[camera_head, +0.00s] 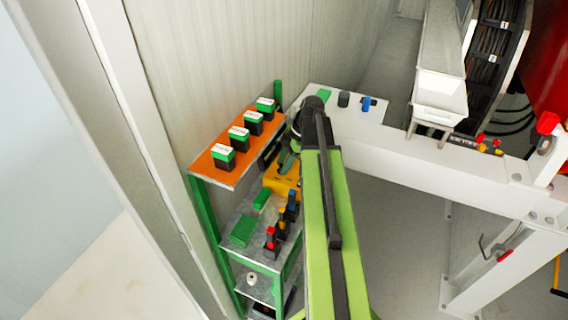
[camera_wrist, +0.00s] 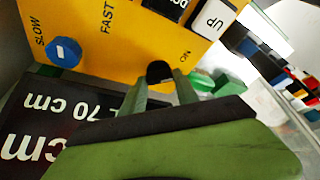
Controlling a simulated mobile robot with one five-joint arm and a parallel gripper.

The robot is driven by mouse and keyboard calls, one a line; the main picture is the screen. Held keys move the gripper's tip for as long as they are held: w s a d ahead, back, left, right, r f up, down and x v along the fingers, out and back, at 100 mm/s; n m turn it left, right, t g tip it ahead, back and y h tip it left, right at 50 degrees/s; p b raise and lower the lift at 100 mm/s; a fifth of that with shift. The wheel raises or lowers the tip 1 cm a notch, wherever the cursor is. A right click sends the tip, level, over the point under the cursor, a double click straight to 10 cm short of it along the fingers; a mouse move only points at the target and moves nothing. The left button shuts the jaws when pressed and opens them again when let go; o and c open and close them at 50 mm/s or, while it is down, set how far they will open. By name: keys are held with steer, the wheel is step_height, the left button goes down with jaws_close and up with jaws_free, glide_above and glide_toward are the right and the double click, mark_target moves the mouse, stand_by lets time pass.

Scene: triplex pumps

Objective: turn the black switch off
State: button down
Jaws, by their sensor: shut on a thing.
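In the head view the yellow box (camera_head: 279,183) stands on the shelf at the far end of my green arm. My gripper (camera_head: 288,160) is over it, and the switch is hidden there.
A blue knob (camera_wrist: 63,52) and a white UP button (camera_wrist: 212,22) are on the same box. A dark panel marked 70 cm (camera_wrist: 55,115) lies beside it. An orange shelf (camera_head: 210,162) with several green-topped black blocks stands left of my gripper. A white beam (camera_head: 400,135) runs right.

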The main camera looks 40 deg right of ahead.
steer(key=m+t+h, duration=0.1)
steer(key=m, duration=0.3)
steer(key=shift+s+a, duration=0.1)
steer(key=shift+s, duration=0.1)
steer(key=shift+m+t+h, duration=0.4)
steer(key=shift+m+t, duration=0.2)
steer(key=shift+m, duration=1.4)
steer(key=c, duration=1.2)
jaws_free()
steer(key=p+v, duration=1.6)
steer(key=v, duration=0.1)
steer(key=shift+s+r, duration=0.15)
steer(key=shift+r, duration=0.05)
